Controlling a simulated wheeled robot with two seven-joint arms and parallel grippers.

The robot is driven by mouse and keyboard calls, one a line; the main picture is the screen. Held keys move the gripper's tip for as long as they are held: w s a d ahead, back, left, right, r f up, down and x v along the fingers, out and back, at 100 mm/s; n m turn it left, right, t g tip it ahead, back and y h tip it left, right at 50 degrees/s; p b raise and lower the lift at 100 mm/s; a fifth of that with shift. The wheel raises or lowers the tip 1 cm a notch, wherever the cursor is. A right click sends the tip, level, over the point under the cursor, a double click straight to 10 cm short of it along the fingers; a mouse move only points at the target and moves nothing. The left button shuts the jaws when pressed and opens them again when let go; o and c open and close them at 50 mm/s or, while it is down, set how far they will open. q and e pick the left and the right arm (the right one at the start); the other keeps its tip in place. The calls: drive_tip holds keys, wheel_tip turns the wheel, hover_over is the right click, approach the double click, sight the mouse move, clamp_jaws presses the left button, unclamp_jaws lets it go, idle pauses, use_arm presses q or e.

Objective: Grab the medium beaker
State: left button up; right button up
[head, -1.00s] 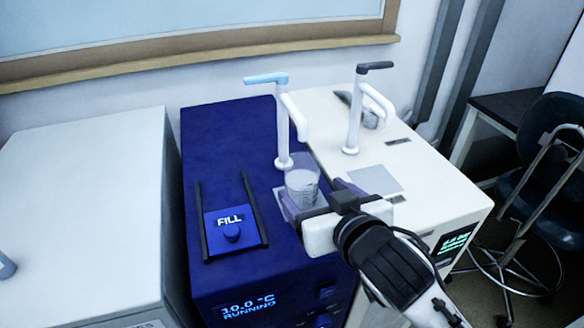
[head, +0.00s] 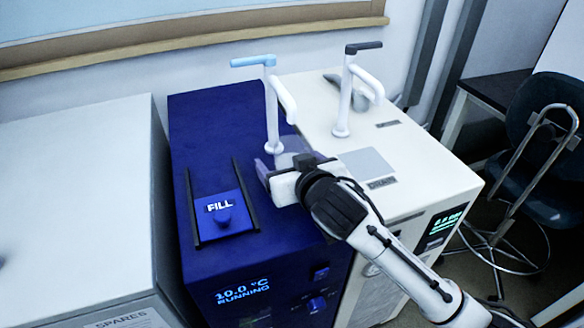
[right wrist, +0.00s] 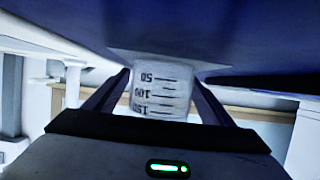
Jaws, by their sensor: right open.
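The beaker (right wrist: 161,88) is clear with black graduation marks and sits between the fingers of my right gripper in the right wrist view. In the head view it is mostly hidden behind my right gripper (head: 268,172), below the blue-handled tap (head: 271,110) on the blue unit. The right gripper's fingers are open, one on each side of the beaker. I cannot tell whether they touch it. My left gripper is not in view.
The blue unit (head: 215,130) carries a FILL slider (head: 222,212) left of the beaker. A white unit (head: 420,165) with a dark-handled tap (head: 345,95) stands to the right. A white cabinet (head: 80,180) is at left, and a chair (head: 545,150) at far right.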

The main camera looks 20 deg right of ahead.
drive_tip(key=c, duration=1.4)
drive_tip(key=shift+r, duration=0.25)
